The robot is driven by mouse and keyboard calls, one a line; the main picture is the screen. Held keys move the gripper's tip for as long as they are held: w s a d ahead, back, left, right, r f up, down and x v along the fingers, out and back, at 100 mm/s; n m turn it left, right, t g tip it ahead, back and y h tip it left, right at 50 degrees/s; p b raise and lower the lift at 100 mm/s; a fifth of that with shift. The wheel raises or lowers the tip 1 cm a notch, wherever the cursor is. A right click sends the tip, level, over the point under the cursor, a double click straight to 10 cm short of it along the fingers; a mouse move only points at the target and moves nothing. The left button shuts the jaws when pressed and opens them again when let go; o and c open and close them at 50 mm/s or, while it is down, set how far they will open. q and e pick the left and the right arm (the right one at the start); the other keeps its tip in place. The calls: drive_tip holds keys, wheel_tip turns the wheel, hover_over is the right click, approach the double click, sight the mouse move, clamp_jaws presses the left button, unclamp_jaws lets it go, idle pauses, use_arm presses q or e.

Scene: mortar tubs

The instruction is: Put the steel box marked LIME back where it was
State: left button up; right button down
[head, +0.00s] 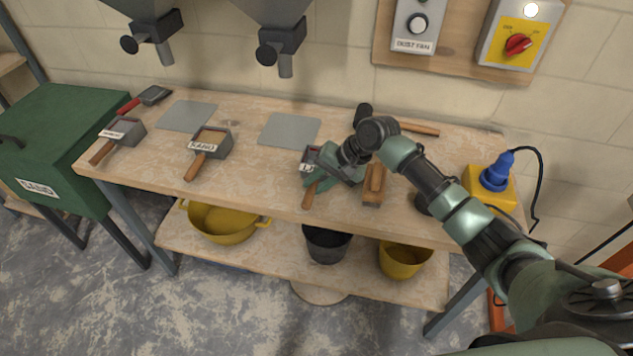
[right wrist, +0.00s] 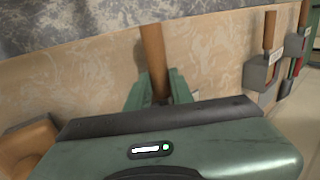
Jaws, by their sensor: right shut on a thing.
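My right gripper (head: 318,181) is shut on the wooden handle (head: 309,196) of a steel box (head: 309,153). Only the start of its label shows, seemingly an L; my gripper and wrist hide the rest. The box is at the middle of the bench, and I cannot tell whether it rests on the top or hangs just above it. In the right wrist view the handle (right wrist: 153,50) stands between the two fingers (right wrist: 155,92); the box is hidden. My left gripper is not in view.
A wooden block tool (head: 374,187) lies close right of my gripper. A yellow box (head: 490,187) stands at the right end.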

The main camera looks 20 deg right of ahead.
drive_tip(key=c, duration=1.2)
unclamp_jaws()
drive_tip(key=shift+c, duration=0.2)
drive_tip(key=v, duration=1.2)
